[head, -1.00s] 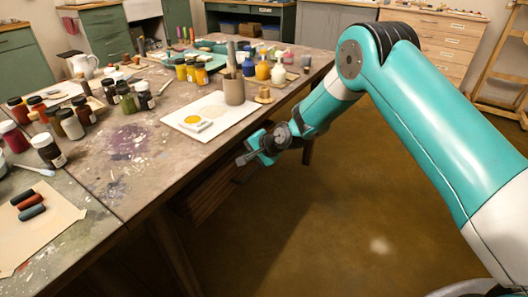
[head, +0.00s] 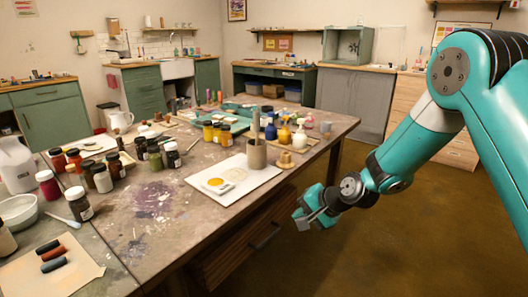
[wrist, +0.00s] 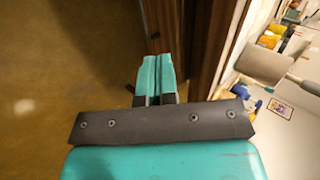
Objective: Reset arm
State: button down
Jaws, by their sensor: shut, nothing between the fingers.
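My gripper (head: 306,218) hangs off the front side of the paint-stained table (head: 140,230), lower than the tabletop and clear of it. In the wrist view its two teal fingers (wrist: 156,80) are together with nothing between them. My teal and white arm reaches in from the right side of the head view.
Paint jars (head: 102,177) stand at left. A drawer (head: 262,238) is under the tabletop. The floor (head: 370,250) at right is clear.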

jog(key=s+a+r+n+g, duration=0.25)
jog(key=s+r+n, duration=0.55)
jog(key=s+r, duration=0.6)
jog(key=s+d+r+n+g+h, duration=0.1)
jog(key=s+d+r+n+g, duration=0.15)
jog(key=s, duration=0.65)
jog(key=s+d+r+n+g+h, duration=0.15)
jog(key=s+n, duration=0.25)
jog(key=s, duration=0.6)
notch_tip(320, 180, up, 16)
jog(key=p, duration=1.6)
jog(key=shift+w+r+t, duration=0.15)
jog(key=shift+w+t, duration=0.15)
jog(key=shift+t, duration=0.15)
jog(key=shift+a, duration=0.1)
